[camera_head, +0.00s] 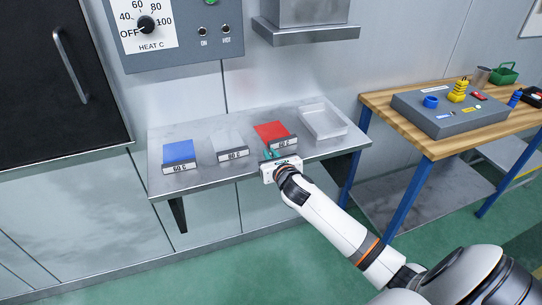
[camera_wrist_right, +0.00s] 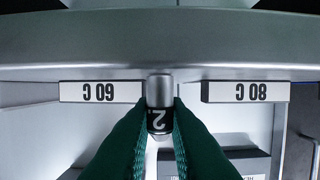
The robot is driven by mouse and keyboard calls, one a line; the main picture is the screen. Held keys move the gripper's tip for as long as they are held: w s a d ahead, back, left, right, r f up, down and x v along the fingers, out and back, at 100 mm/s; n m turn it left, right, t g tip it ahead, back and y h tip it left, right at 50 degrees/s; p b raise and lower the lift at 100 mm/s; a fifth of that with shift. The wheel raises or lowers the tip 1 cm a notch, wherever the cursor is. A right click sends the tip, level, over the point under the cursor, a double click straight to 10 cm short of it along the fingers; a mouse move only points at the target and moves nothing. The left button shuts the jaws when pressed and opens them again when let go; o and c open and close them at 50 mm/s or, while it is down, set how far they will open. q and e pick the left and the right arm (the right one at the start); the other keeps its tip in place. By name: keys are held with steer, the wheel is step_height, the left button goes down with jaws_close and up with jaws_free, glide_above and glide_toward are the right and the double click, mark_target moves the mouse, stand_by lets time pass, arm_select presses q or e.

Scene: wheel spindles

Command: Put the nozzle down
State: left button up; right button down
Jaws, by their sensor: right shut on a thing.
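The nozzle (camera_wrist_right: 159,90) is a small silver cylinder with a black band marked "2." in the right wrist view. My right gripper (camera_wrist_right: 160,115) is shut on it, with its dark green fingers on either side of the band. In the head view this gripper (camera_head: 268,156) is at the front edge of the grey metal shelf (camera_head: 205,137), just in front of the red pad (camera_head: 271,131). The nozzle cannot be made out there. Whether it touches anything below is unclear. My left gripper is not in view.
A blue pad (camera_head: 179,151), a pale pad (camera_head: 227,140) and an empty clear tray (camera_head: 323,121) sit on the shelf. A wooden-topped bench (camera_head: 440,147) stands to the right.

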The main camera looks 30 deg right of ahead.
steer(key=shift+f, duration=0.1)
steer(key=c, duration=1.4)
jaws_free()
steer(key=shift+c, duration=0.2)
